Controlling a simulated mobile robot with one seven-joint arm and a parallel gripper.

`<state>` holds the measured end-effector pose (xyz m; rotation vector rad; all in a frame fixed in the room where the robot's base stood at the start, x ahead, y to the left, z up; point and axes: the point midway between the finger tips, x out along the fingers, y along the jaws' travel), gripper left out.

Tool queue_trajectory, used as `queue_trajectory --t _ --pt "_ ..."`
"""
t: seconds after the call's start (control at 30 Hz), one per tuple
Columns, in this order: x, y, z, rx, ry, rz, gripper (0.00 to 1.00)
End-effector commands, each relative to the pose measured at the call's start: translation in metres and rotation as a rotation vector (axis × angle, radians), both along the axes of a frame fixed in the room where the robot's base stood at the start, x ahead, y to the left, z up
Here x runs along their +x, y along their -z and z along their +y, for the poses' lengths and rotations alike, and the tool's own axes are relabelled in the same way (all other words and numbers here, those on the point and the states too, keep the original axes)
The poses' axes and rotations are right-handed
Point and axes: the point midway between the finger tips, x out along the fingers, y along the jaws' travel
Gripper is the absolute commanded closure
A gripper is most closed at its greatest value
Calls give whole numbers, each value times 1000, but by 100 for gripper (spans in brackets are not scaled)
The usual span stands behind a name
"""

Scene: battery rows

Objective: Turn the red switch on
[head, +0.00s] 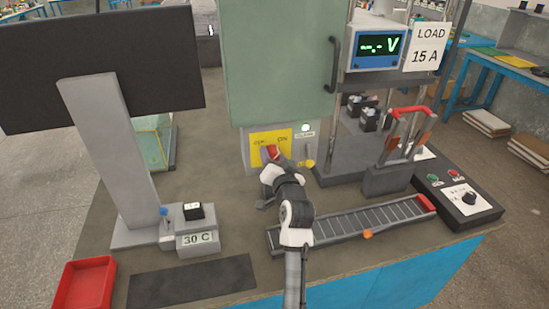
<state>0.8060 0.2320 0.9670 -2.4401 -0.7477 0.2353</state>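The red switch (271,152) sits on a yellow plate (286,136) on the lower front of the grey-green cabinet. The plate carries dark lettering on both sides; the right side seems to read ON. My gripper (268,163) is right at the switch, with its fingers just below and in front of it, partly covering it. Whether the fingers touch it or are closed around it cannot be made out. The lever's exact angle is also hidden. A small lamp (305,127) right of the plate glows green-white.
A yellow knob (309,164) is close right of my gripper. A roller track (350,222) with a red end stop lies to the right, beside a black control box (458,200). A monitor stand (115,160) and a red tray (84,285) are on the left. The meter (376,46) shows "--.- V".

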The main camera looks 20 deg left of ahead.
Motion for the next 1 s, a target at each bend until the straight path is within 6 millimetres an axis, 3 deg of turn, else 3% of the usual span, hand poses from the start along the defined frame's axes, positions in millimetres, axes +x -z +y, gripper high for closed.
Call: queue_trajectory --t 0.47,1.0 --pt "-8 1 -6 -1 2 -2 41" --pt "-98 2 -67 -1 3 -2 41"
